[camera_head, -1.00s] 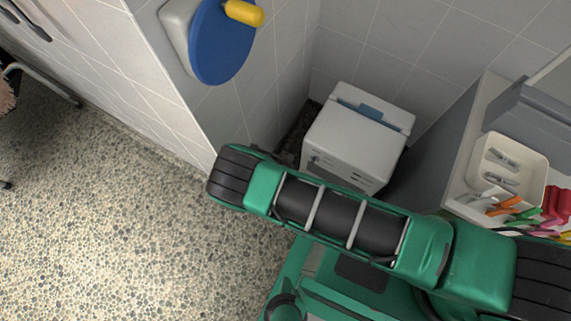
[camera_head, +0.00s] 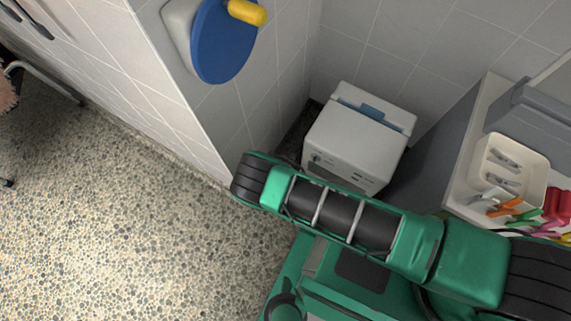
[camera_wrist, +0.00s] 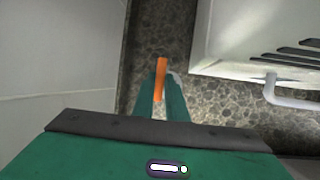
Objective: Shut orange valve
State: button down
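The orange valve handle (camera_wrist: 160,76) shows in the wrist view as a narrow upright bar, low down between the white appliance and the wall. My gripper (camera_wrist: 159,92) has its two green fingers on either side of the handle's lower end. I cannot tell whether the fingers press on it or only flank it. A small pale piece shows just right of the handle. The rest of the valve body is hidden behind the fingers. In the head view, my forearm hides the gripper and the valve.
A white appliance (camera_head: 362,137) stands in the corner, close to the gripper; it also shows in the wrist view (camera_wrist: 240,40). A tiled wall (camera_wrist: 55,60) is close on the left. A blue disc (camera_head: 222,40) with a yellow knob is on the wall.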

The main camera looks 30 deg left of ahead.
jog(key=shift+m, duration=0.3)
jog(key=m+h, duration=0.1)
jog(key=m, duration=0.1)
jog(key=m+h, duration=0.1)
jog(key=m, duration=0.1)
jog(key=m+h, duration=0.1)
jog(key=m, duration=0.1)
jog(key=shift+a, duration=0.35)
jog(key=m, duration=0.2)
jog(key=m+h, duration=0.1)
jog(key=m, duration=0.1)
jog(key=m+g+h, duration=0.1)
jog(key=m, duration=0.1)
jog(key=shift+w+a+m, duration=0.1)
jog(key=shift+a+m, duration=0.15)
jog(key=shift+m, duration=0.15)
jog(key=shift+h, duration=0.3)
jog(key=c, duration=1.8)
grip_release()
jog(key=shift+o, duration=0.2)
